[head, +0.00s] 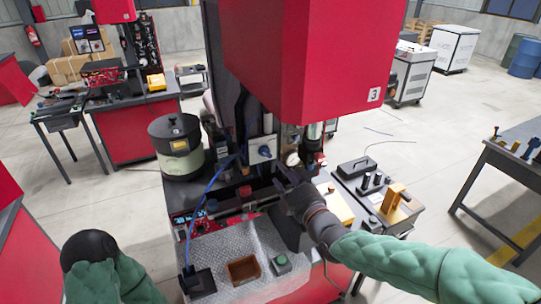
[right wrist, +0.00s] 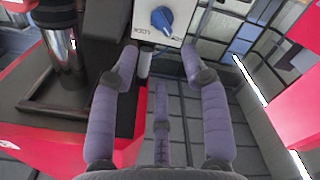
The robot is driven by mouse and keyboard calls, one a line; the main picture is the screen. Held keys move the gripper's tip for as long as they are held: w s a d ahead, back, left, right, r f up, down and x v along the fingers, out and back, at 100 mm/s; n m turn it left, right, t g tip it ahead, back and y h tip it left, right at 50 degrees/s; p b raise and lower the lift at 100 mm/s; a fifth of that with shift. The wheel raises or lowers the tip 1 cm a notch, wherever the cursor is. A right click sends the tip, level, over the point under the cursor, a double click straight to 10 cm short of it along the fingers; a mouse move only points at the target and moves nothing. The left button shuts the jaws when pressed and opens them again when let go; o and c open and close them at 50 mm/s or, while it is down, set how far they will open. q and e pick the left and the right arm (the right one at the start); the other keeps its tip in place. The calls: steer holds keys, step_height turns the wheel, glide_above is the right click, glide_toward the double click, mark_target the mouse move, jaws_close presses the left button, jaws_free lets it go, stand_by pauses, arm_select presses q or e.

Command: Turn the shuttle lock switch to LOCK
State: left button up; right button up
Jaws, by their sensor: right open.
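The shuttle lock switch is a blue knob (head: 264,152) on a pale plate (head: 257,145) at the front of the red press. In the right wrist view the blue knob (right wrist: 162,18) shows at the top edge, with upside-down lettering that looks like LOCK beside it. I cannot tell for sure which mark the knob points to. My right gripper (head: 285,178) is just below and right of the switch, apart from it. In the right wrist view its purple-grey fingers (right wrist: 160,65) are spread, with nothing between them.
The press's red head (head: 310,55) overhangs the switch. A blue cable (head: 203,200) runs down left of the switch. A brown tray (head: 243,270) and a green button (head: 281,262) sit at the front.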

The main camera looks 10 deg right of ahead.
mark_target(268, 154)
steer(key=p+x, duration=0.1)
steer(key=x, duration=0.9)
steer(key=shift+f, duration=0.1)
jaws_close()
